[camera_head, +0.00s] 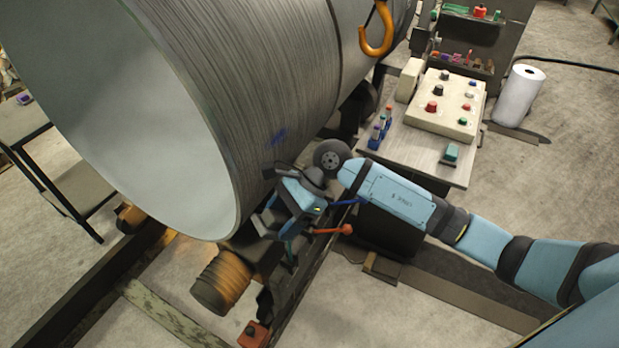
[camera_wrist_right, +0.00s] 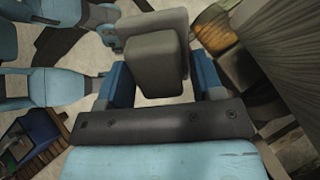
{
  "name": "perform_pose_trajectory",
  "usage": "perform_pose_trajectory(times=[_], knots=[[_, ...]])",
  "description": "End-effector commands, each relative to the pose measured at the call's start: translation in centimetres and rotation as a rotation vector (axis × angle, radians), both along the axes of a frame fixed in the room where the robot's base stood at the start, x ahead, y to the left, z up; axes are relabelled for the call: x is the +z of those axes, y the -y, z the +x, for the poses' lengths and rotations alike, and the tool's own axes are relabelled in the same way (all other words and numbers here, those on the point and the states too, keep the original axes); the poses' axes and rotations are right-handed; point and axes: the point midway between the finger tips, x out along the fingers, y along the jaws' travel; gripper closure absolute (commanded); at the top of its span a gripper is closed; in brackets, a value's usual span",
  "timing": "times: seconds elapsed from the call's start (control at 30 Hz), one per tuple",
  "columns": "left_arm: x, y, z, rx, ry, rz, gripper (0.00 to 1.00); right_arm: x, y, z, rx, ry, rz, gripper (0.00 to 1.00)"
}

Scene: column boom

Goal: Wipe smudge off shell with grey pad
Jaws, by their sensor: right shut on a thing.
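The shell (camera_head: 265,75) is a large grey metal cylinder lying on its side, its pale round end facing left. A small blue smudge (camera_head: 275,138) shows on its brushed side, low on the right. My right gripper (camera_head: 282,193) is close to the shell's lower side, below the smudge. In the right wrist view the grey pad (camera_wrist_right: 155,65), a blocky piece, sits between the blue fingers, and the gripper is shut on it. The shell's side (camera_wrist_right: 285,50) shows at the right there. I cannot tell whether the pad touches the shell. My left gripper is not seen.
An orange hook (camera_head: 377,35) hangs in front of the shell. A control box (camera_head: 447,103) with knobs stands on a small table (camera_head: 405,155) to the right. A white roll (camera_head: 518,97) stands behind.

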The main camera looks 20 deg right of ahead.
Motion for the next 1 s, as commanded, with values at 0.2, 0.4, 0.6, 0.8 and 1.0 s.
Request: perform_pose_trajectory(times=[0.2, 0.4, 0.6, 0.8, 1.0], knots=[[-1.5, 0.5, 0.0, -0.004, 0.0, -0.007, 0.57, 3.1, 1.1, 1.5, -0.56, 0.044, 0.354, 0.58], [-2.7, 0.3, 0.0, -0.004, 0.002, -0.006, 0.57, 5.9, 5.2, 2.9, -0.902, 0.196, 0.591, 0.58], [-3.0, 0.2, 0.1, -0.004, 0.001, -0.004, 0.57, 7.1, 7.7, 3.4, -1.006, 0.273, 0.673, 0.58], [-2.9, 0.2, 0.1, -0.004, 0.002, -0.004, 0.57, 7.3, 7.1, 4.6, -1.012, 0.279, 0.68, 0.58], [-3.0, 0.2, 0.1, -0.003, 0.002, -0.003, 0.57, 7.1, 5.7, 6.3, -1.01, 0.279, 0.678, 0.58]])
